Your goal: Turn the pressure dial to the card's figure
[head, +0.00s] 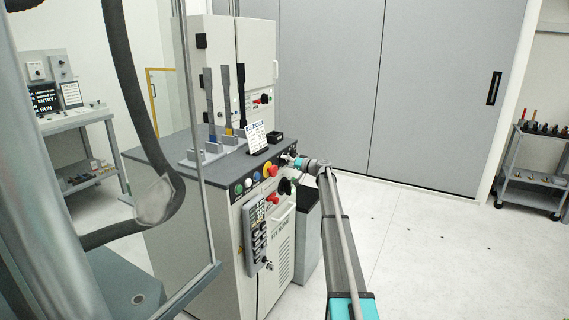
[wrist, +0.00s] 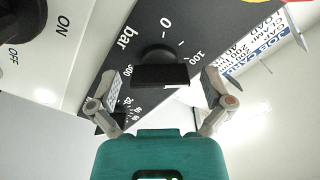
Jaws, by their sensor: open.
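The pressure dial (wrist: 158,57) is a black knob with a bar-shaped grip, on a dark panel marked "bar" with white figures including 0 and 100. In the wrist view my gripper (wrist: 162,82) is open, with one finger on each side of the dial's grip. Gaps show between the fingers and the grip. In the head view my gripper (head: 291,159) is at the right end of the console front and hides the dial. The job card (wrist: 262,42) is partly seen in the wrist view. It also stands on the console top in the head view (head: 257,137), its figure too small to read.
A black ON/OFF switch (wrist: 22,22) is at the wrist view's upper left. In the head view, a red knob (head: 272,170) and several coloured buttons line the console front. A small black box (head: 275,137) sits beside the card. Open floor (head: 430,240) lies to the right.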

